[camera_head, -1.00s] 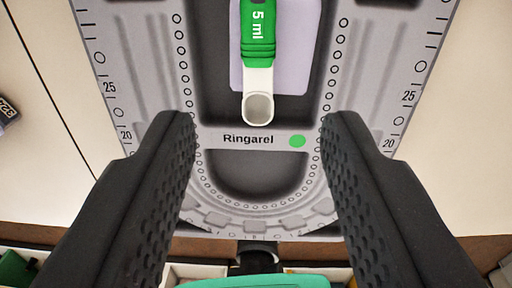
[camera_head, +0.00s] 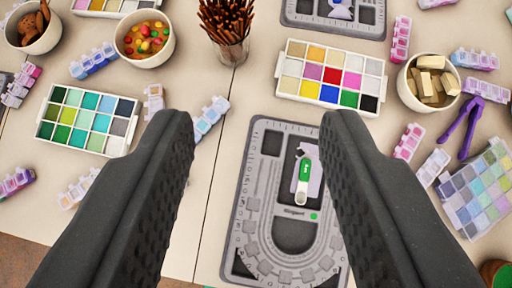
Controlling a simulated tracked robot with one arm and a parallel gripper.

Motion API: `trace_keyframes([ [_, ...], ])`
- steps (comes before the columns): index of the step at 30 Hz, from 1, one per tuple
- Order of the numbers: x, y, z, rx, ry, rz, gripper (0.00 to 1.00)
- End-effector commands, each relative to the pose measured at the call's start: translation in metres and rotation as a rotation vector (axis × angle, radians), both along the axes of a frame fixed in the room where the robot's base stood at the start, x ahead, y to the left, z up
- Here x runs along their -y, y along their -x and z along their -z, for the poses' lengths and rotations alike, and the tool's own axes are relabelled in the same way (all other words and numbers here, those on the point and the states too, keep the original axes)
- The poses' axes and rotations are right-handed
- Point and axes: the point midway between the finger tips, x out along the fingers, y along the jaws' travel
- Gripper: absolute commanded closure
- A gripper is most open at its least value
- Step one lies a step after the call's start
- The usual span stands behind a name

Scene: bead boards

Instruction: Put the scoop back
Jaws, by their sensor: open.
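The green and white scoop (camera_head: 303,180), marked 5 ml in the earlier frame, lies on a pale lilac patch in a dark recess of the grey bead board (camera_head: 238,215). The board carries the label Ringarel and a green dot. My gripper (camera_head: 258,122) is open and empty. Its two dark fingers show large at left and right, high above the table. The right finger covers part of the board's right side.
Bead trays (camera_head: 287,82) and (camera_head: 44,130) hold many colours. Bowls of sweets (camera_head: 143,58), biscuits (camera_head: 46,40) and pale blocks (camera_head: 405,90) stand around. A cup of brown sticks (camera_head: 232,52), purple tweezers (camera_head: 470,122), several pill-box-like cases (camera_head: 94,60) and another board (camera_head: 290,18) are also here.

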Motion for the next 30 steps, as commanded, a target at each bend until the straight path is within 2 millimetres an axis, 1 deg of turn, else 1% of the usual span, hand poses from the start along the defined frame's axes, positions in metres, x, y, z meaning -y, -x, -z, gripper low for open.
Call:
trace_keyframes([
  [1,-0.01,0.01,-0.026,0.061,0.007,-0.014,0.59],
  [2,-0.014,0.016,-0.038,0.094,0.01,-0.02,0.59],
  [3,-0.02,0.025,-0.056,0.138,0.014,-0.029,0.59],
  [5,-0.03,0.038,-0.081,0.202,0.02,-0.043,0.59],
  [6,-0.035,0.048,-0.1,0.249,0.024,-0.052,0.59],
  [9,-0.05,0.072,-0.137,0.349,0.029,-0.072,0.59],
  [12,-0.063,0.094,-0.168,0.434,0.031,-0.088,0.59],
  [13,-0.066,0.099,-0.174,0.453,0.031,-0.091,0.59],
  [15,-0.069,0.11,-0.186,0.487,0.032,-0.098,0.59],
  [18,-0.071,0.118,-0.195,0.513,0.032,-0.102,0.59],
  [30,-0.072,0.119,-0.197,0.519,0.032,-0.103,0.59],
])
